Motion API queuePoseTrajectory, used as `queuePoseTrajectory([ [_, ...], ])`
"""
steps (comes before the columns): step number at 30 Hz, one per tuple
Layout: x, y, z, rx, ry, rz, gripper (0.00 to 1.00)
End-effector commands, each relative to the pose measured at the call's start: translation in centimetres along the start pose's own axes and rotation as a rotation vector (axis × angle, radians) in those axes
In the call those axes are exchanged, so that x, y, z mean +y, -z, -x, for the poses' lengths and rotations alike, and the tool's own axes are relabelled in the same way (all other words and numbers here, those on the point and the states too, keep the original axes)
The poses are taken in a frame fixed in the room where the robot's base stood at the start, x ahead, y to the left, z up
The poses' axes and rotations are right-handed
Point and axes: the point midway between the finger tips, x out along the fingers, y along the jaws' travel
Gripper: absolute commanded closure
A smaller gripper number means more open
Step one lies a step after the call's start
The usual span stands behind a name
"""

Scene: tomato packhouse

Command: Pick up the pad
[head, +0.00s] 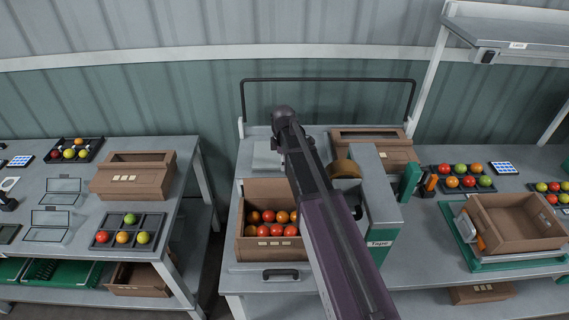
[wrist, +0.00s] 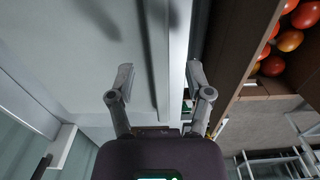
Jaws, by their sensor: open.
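A flat pale grey slab (head: 266,157), which looks like the pad, lies on the back left of the middle bench, behind the open tomato box. My gripper (head: 283,113) is reached out over the back of this bench, a little right of the slab in the picture and seen end on. In the wrist view its two fingers (wrist: 160,82) are spread apart with nothing held between them. A pale surface with a bright strip lies under and between the fingers there. I cannot tell how much of it is pad and how much is bench.
A brown box of tomatoes (head: 246,248) stands in front of the slab; its wall also shows in the wrist view (wrist: 238,65). A black rail (head: 330,80) runs behind.

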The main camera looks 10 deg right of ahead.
Motion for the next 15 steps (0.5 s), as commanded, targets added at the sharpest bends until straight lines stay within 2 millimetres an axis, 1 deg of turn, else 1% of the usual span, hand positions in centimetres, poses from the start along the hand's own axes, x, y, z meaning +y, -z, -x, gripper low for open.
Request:
queuePoseTrajectory([
  [1, 0.0, 0.0, -0.8, 0.0, 0.0, 0.0, 0.34],
  [6, 0.0, 0.0, -1.8, 0.0, 0.0, 0.0, 0.34],
  [15, 0.0, 0.0, -2.1, 0.0, 0.0, 0.0, 0.34],
])
